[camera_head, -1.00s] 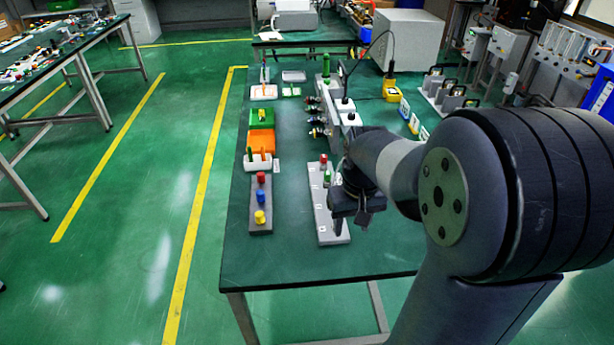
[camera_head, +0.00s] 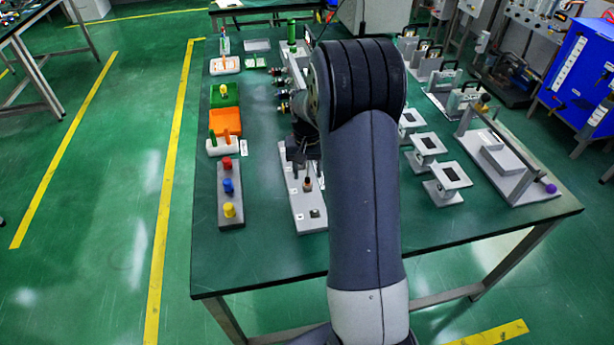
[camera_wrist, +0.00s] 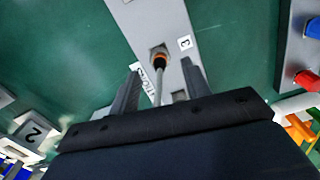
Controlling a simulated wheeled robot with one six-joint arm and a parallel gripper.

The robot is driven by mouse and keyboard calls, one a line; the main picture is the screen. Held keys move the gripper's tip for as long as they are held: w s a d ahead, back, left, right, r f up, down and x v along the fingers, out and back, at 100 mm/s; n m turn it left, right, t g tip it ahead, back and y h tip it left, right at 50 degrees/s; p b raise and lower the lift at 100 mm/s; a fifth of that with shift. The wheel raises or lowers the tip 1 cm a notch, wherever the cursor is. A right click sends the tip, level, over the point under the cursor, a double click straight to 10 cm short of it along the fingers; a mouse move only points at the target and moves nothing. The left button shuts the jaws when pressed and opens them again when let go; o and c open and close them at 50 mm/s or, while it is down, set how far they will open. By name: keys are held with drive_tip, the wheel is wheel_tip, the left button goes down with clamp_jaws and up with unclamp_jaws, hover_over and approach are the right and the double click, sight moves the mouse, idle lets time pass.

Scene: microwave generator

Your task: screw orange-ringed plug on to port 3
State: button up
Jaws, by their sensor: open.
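My gripper (camera_wrist: 160,88) is open in the wrist view, its two dark fingers apart. The orange-ringed plug (camera_wrist: 160,62) stands between and just beyond the fingertips, untouched as far as I can see. It has a dark part beside the orange ring and a thin pale stem. It is at a square spot beside the label 3 (camera_wrist: 184,43) on the grey plate (camera_wrist: 150,20); I cannot tell how firmly it sits there. In the head view the grey plate (camera_head: 311,226) lies on the green table, with a small dark-topped plug on it. My arm hides part of the plate and the fingertips.
A dark block with red, blue and yellow knobs (camera_head: 229,185) stands left of the plate. Orange (camera_head: 225,121) and green (camera_head: 224,95) trays lie behind it. Grey stands (camera_head: 447,180) and a frame with a purple ball (camera_head: 550,188) are on the right. The front table strip is clear.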

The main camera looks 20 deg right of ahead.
sight(308, 177)
drive_tip(key=shift+f, duration=1.5)
drive_tip(key=shift+c, duration=0.2)
clamp_jaws()
drive_tip(key=shift+m, duration=1.4)
drive_tip(key=shift+o, duration=0.2)
unclamp_jaws()
wheel_tip(308, 177, up, 11)
